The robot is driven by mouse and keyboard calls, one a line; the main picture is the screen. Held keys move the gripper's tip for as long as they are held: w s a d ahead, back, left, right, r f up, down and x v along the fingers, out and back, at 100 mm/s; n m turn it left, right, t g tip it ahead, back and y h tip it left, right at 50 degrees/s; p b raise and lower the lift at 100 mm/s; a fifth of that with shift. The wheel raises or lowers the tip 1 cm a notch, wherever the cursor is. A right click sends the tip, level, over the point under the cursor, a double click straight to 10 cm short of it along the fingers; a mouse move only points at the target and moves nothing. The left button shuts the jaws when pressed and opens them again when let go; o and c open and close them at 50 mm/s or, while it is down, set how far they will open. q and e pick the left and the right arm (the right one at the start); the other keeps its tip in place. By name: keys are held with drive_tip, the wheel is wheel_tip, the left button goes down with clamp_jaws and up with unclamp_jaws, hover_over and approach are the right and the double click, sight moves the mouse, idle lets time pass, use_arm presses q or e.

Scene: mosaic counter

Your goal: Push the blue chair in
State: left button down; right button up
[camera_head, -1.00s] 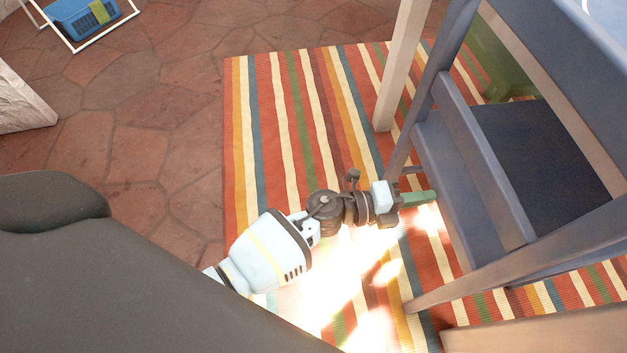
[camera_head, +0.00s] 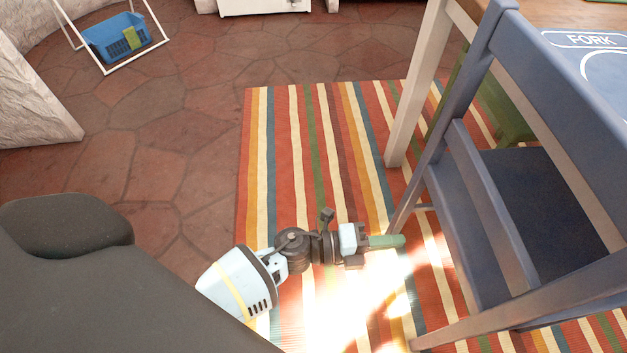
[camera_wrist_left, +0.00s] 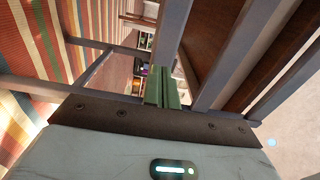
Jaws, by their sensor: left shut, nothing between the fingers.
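The blue chair (camera_head: 490,215) stands at the right in the head view, with its slatted back toward me and its seat (camera_head: 545,195) beyond, facing the table (camera_head: 560,14). My left gripper (camera_head: 402,241) is shut and empty, its green fingertips pointing right toward the chair's back, with a small gap seeming to lie between. In the left wrist view the shut green fingers (camera_wrist_left: 161,88) point at the chair's bars (camera_wrist_left: 172,40); I cannot tell whether they touch. My right gripper is not in view.
A striped rug (camera_head: 310,150) lies under the chair and table. A pale table leg (camera_head: 418,85) stands just beyond the chair, with a green chair (camera_head: 497,105) behind. A blue basket (camera_head: 117,38) in a white frame is at far left. The stone floor (camera_head: 180,130) at left is clear.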

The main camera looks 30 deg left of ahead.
use_arm(q)
drive_tip(key=shift+v, duration=0.8)
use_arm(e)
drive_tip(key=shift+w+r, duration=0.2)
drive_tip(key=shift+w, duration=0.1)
